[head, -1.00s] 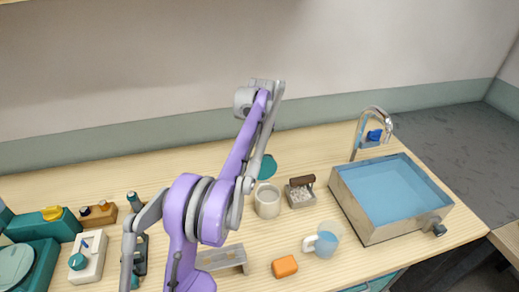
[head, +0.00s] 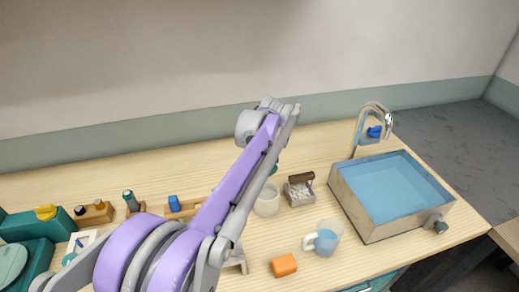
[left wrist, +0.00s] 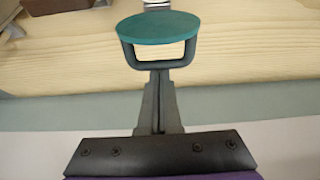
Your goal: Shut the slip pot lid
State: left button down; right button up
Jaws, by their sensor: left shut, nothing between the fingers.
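The slip pot (head: 267,202) is a pale round pot standing open on the table, partly behind my left arm in the head view. Its teal lid (head: 274,170) shows only as a sliver behind the pot. In the left wrist view the lid (left wrist: 158,27) is a teal disc with a dark loop at its wall-side edge and a metal piece at its other edge. My left gripper (left wrist: 158,76) is shut and empty, its tips at the dark loop; I cannot tell whether they touch. In the head view my arm hides the fingers. My right gripper is not in view.
A small box with a brown handle (head: 300,190) stands right of the pot. Bottles and teal equipment (head: 25,265) stand at left. Clear table lies behind.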

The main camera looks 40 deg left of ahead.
aim_at(266, 163)
pick_arm(q)
jog(key=s+d+t+y, duration=0.1)
jog(key=d, duration=0.1)
jog(key=s+d+t+y+b, duration=0.1)
jog(key=s+t+y, duration=0.1)
jog(key=shift+d+f+y, duration=0.2)
jog(key=shift+d+y, duration=0.1)
jog(key=shift+d, duration=0.1)
jog(key=s+d+f+t+y+b, duration=0.2)
jog(key=d+t+y, duration=0.1)
jog(key=shift+s+y, duration=0.2)
jog(key=shift+y, duration=0.1)
jog(key=shift+t+y, duration=0.5)
jog(key=shift+y, duration=0.3)
jog(key=shift+s+d+f+b, duration=0.5)
jog(key=shift+d+f+b, duration=0.1)
jog(key=shift+f+b, duration=0.15)
jog(key=shift+s+d+f+b, duration=0.5)
jog(key=shift+d+f+b, duration=0.15)
jog(key=shift+f, duration=0.15)
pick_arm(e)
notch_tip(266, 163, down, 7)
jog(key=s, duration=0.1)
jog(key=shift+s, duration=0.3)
pick_arm(q)
jog(key=shift+f, duration=0.1)
